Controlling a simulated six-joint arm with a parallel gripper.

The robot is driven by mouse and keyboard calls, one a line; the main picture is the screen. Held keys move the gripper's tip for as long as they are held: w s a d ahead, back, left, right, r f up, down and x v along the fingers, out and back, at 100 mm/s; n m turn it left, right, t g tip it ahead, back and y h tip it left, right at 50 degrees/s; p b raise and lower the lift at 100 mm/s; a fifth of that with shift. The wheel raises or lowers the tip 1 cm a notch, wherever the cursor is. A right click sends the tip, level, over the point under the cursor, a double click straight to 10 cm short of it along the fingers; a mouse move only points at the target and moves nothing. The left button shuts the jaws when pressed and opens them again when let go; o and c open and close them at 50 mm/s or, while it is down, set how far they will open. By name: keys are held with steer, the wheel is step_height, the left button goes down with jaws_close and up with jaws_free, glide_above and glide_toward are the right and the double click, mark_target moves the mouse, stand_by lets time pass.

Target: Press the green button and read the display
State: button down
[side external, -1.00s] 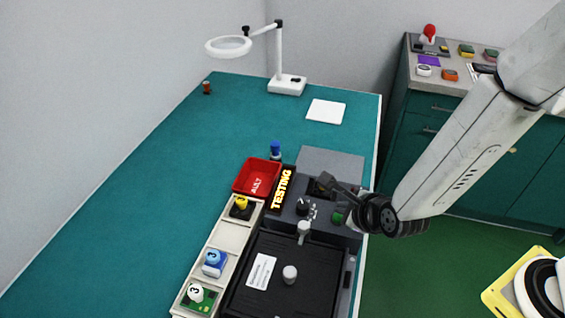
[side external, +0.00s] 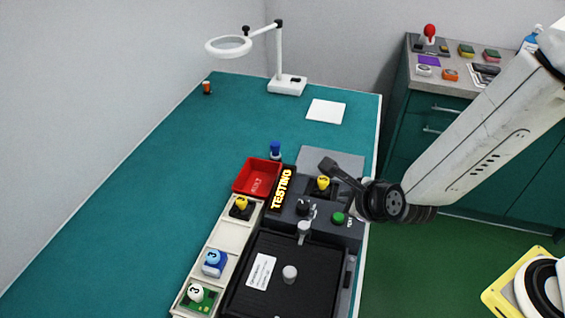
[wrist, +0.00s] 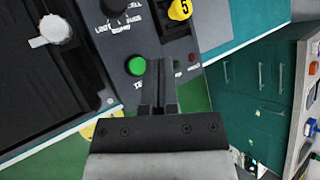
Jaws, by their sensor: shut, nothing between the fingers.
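The green button (side external: 338,217) is on the sloped front of the dark grey test station, and it also shows in the wrist view (wrist: 136,66) just left of my fingers. The display (side external: 282,188) on the station reads TESTING in lit yellow letters. My gripper (side external: 328,166) is shut and empty, held above the station's right edge and clear of the button. In the wrist view my fingers (wrist: 160,75) are together. A yellow-knobbed piece (side external: 323,183) marked 5 sits in the station's socket.
A red bin (side external: 258,176) stands beside the display. A pale rack (side external: 228,236) at the left holds several knobbed pieces. A black lidded section (side external: 265,285) is at the front. The teal bench behind is mostly clear, with a magnifier lamp (side external: 287,84).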

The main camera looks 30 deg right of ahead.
steer(key=shift+r, duration=1.05)
steer(key=s+d+n+g, duration=0.3)
steer(key=d+n, duration=0.5)
steer(key=n, duration=0.5)
steer(key=s+d+n+g, duration=0.3)
steer(key=d+n, duration=0.4)
steer(key=n, duration=0.7)
steer(key=shift+d+n+g, duration=0.3)
steer(key=shift+d, duration=0.1)
